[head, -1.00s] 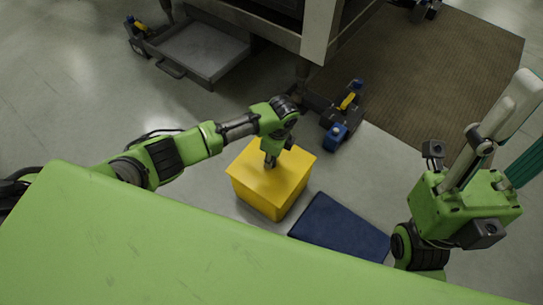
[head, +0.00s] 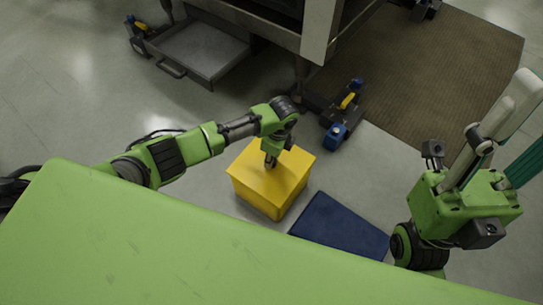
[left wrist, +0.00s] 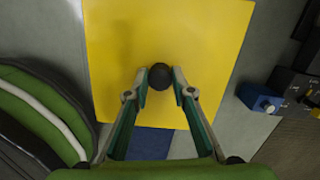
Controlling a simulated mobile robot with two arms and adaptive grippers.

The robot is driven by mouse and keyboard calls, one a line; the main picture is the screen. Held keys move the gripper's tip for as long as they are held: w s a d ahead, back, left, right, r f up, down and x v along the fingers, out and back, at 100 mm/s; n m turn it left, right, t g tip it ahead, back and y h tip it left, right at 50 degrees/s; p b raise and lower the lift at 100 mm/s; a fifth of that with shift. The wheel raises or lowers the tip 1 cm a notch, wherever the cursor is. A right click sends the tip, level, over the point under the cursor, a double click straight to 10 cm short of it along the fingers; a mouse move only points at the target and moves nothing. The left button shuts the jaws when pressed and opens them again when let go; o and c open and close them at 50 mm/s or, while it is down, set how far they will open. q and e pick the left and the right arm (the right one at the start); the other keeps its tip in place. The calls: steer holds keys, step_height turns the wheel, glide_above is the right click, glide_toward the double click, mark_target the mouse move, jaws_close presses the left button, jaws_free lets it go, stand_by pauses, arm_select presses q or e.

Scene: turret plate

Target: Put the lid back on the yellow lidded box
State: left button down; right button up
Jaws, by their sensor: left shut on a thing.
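The yellow box (head: 263,198) stands on the floor in the middle of the head view. The yellow lid (head: 292,163) lies flat over its top; whether it is fully seated I cannot tell. In the left wrist view the lid (left wrist: 165,35) fills the upper middle, with a dark round knob (left wrist: 160,76) near its centre. My left gripper (head: 270,162) points down over the lid, and in the left wrist view its fingers (left wrist: 160,80) are shut on the knob from both sides. My right arm is at the right of the head view; its fingertips are not visible there.
A dark blue mat (head: 340,228) lies on the floor right of the box. Behind the box are a machine foot with a blue block (head: 335,136) and a brown ribbed mat (head: 430,85). A grey tray (head: 200,50) sits at the back left.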

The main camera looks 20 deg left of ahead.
arm_select(q)
steer(key=shift+p, duration=0.35)
stand_by(0.4)
stand_by(0.3)
steer(key=c, duration=1.7)
jaws_free()
steer(key=shift+o, duration=0.6)
steer(key=o, duration=0.4)
